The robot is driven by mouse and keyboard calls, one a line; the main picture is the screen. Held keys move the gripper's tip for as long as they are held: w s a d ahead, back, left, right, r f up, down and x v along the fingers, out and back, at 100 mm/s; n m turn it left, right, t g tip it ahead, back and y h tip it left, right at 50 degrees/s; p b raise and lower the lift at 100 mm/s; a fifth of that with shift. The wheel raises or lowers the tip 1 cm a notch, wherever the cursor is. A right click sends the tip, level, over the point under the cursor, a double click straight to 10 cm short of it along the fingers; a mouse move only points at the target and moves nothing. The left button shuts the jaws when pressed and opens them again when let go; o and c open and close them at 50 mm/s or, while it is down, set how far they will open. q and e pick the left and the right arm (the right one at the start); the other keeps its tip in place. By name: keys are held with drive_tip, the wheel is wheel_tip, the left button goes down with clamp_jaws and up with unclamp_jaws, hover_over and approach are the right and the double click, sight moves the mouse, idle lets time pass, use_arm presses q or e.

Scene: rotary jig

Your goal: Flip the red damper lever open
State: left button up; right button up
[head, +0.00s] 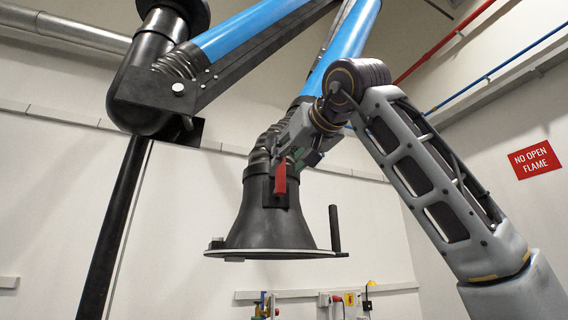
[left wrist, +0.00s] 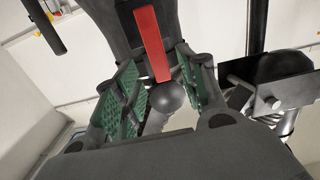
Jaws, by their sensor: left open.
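The red damper lever (head: 280,178) sits on the neck of the black extraction hood (head: 275,225) and looks near upright in the head view. My left gripper (head: 303,150) is beside the lever's upper end. My right gripper is in neither view.
The hood hangs from a blue-tubed arm (head: 255,30) with black joints. A black handle (head: 335,228) stands on the hood's rim at right. A dark post (head: 115,225) stands at left. A wall rail with small items (head: 345,300) is below.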

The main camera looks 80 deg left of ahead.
use_arm(q)
drive_tip(key=v, duration=0.6)
drive_tip(key=shift+d, duration=0.25)
drive_tip(key=shift+w, duration=0.1)
idle(0.4)
